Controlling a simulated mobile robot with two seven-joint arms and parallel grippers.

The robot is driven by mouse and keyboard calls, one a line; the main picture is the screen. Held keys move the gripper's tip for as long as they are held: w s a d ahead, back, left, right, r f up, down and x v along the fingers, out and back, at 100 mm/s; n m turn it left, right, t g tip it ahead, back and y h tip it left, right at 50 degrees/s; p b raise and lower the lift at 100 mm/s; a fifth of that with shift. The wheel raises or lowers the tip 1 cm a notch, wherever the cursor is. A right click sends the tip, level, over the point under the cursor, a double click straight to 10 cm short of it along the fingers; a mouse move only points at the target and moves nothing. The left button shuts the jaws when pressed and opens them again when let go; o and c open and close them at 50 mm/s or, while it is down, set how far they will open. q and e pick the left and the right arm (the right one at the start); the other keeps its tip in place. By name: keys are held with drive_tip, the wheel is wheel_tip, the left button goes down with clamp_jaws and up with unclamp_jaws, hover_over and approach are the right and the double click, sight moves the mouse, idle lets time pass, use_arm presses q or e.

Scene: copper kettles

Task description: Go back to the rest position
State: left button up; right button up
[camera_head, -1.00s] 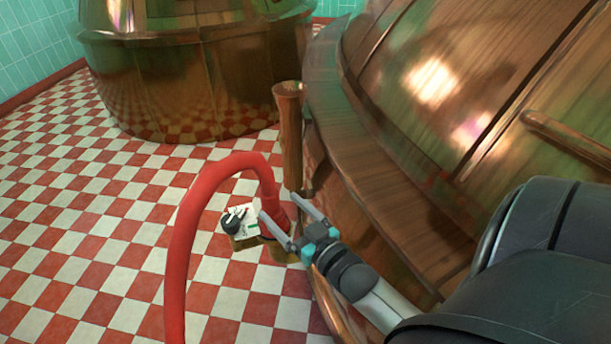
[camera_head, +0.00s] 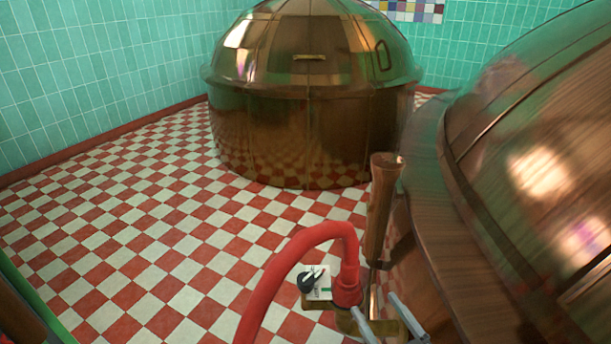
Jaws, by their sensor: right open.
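My right gripper (camera_head: 387,317) shows at the bottom edge of the head view, with only its two grey fingers in the picture. A white valve box with a black knob (camera_head: 307,282) sits left of that coupling. My left gripper is out of the picture.
A near copper kettle (camera_head: 540,190) fills the right side. A brown post (camera_head: 381,205) stands beside it. A domed copper kettle (camera_head: 312,125) stands farther back. The red and white tiled floor (camera_head: 120,230) is open at left.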

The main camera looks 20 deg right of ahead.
drive_tip(key=s+a+f+g+p, duration=0.2)
drive_tip(key=s+f+g, duration=0.2)
drive_tip(key=f, duration=0.7)
drive_tip(key=s+a+f+g+p, duration=0.1)
drive_tip(key=s+f+g+p, duration=0.3)
drive_tip(key=f, duration=0.7)
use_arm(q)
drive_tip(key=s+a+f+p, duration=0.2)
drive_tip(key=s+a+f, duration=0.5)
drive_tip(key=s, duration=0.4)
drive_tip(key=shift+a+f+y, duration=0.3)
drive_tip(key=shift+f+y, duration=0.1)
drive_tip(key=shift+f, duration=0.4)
use_arm(e)
drive_tip(key=s+f+n+g, duration=0.1)
drive_tip(key=s+f+g, duration=0.3)
drive_tip(key=s, duration=0.3)
drive_tip(key=s+a+f+n+g, duration=0.1)
drive_tip(key=s+f+g, duration=0.2)
drive_tip(key=s, duration=0.5)
drive_tip(key=shift+f+n+g, duration=0.3)
drive_tip(key=shift+f+g, duration=0.1)
drive_tip(key=shift+f, duration=0.25)
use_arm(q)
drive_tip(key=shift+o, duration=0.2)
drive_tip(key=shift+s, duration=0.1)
